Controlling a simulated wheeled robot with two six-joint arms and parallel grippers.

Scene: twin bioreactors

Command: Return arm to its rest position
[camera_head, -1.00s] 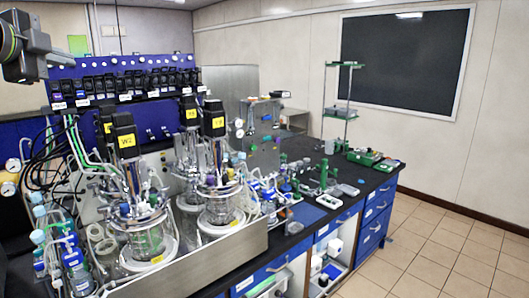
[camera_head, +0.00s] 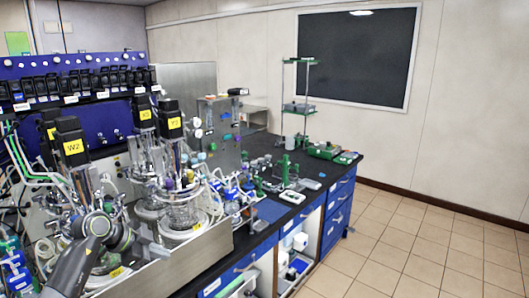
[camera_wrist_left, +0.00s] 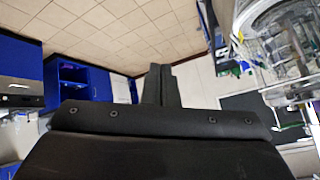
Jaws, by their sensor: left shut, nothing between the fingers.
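My left arm (camera_head: 78,262) comes in at the lower left of the head view, its wrist low in front of the glass vessels. In the left wrist view my left gripper (camera_wrist_left: 160,85) is shut, its two dark fingers together with nothing between them. The floor and blue cabinets show beyond the fingers. My right gripper is not in view. Bioreactor vessels with black motor heads stand at the left; one head (camera_head: 71,148) has a yellow label. The arm hides part of the front vessel.
A steel-walled tray (camera_head: 185,262) edges the vessels. The black bench (camera_head: 262,147) runs to the right, with small bottles, a green stand (camera_head: 302,100) and a green box (camera_head: 323,150). Blue cabinets (camera_head: 337,212) are below. The tiled floor (camera_head: 420,240) at the right is clear.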

